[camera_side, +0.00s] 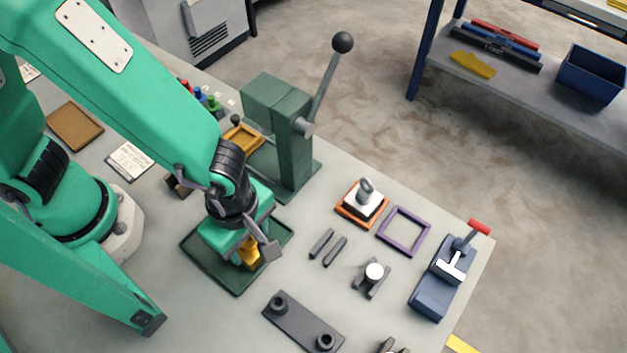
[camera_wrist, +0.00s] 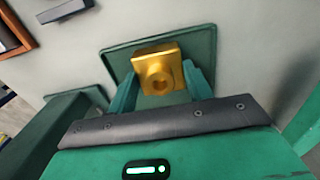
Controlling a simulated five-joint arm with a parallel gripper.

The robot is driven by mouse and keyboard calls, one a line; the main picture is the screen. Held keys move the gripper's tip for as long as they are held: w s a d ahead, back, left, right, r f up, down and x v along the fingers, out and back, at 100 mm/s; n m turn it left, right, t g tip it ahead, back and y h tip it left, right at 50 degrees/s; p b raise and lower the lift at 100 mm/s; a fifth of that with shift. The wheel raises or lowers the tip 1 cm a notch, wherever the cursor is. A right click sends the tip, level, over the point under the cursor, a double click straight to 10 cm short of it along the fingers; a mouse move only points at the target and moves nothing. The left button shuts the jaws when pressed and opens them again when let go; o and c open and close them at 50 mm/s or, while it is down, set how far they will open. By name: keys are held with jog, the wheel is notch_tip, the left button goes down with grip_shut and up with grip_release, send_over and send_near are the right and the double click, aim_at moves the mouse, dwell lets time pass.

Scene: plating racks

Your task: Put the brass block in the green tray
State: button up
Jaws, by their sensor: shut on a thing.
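The brass block (camera_side: 249,252) is a gold-coloured block with a round boss and hole on one face. It also shows in the wrist view (camera_wrist: 158,66), held between the two green fingers of my gripper (camera_wrist: 160,84). My gripper (camera_side: 246,256) is shut on the block over the green tray. The dark green tray (camera_side: 223,283) is flat with a low rim, and it also shows in the wrist view (camera_wrist: 118,57) behind the block. I cannot tell whether the block touches the tray floor.
A green lever press (camera_side: 290,150) stands just behind the tray.

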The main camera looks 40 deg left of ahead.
aim_at(249, 243)
jog(key=shift+f, duration=0.1)
jog(key=o, duration=1.3)
jog(key=shift+o, duration=0.2)
notch_tip(249, 243, up, 12)
jog(key=shift+w+r, duration=0.1)
jog(key=shift+r, duration=0.1)
dwell(0.4)
